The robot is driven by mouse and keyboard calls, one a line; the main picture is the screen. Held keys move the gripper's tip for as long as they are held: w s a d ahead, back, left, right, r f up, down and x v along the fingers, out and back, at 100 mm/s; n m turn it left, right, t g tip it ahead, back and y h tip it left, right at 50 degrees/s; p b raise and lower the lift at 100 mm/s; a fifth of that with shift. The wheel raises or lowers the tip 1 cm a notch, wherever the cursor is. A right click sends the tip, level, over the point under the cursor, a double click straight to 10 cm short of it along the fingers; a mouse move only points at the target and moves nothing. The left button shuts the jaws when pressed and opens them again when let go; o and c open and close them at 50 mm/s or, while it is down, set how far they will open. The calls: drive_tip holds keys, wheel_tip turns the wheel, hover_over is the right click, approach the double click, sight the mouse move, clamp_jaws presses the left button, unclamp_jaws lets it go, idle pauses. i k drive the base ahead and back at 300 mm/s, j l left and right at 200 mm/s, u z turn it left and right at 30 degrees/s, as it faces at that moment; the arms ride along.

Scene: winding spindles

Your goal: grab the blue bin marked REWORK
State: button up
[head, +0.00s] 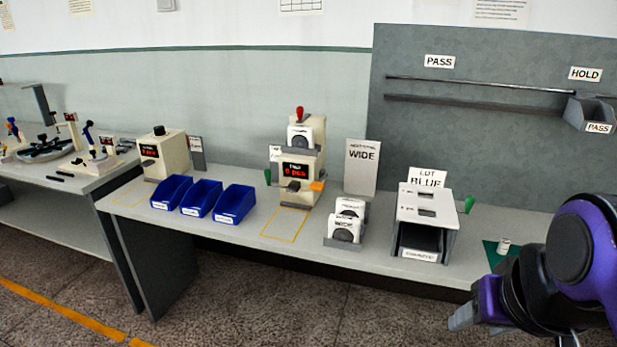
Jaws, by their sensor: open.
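Three blue bins stand side by side on the grey bench: a left bin (171,191), a middle bin (201,198) and a right bin (234,205). Each has a white label on its front, too small to read, so I cannot tell which is marked REWORK. My gripper (463,317) is at the lower right, in front of the bench and far to the right of the bins. It is open, and part of it is hidden by my purple arm. Nothing shows between its fingers.
Behind the bins stands a cream machine (163,155). Right of them are a taller machine with a red knob (299,168), white spools (346,221) in a grey holder, a WIDE sign (361,167) and a slotted box (427,210). Floor is clear before the bench.

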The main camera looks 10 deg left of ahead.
sight(168, 195)
drive_tip(key=j+u, duration=0.4)
drive_tip(key=j, duration=0.5)
drive_tip(key=i+j+u, duration=0.1)
drive_tip(key=j+u, duration=0.3)
drive_tip(key=j, duration=0.5)
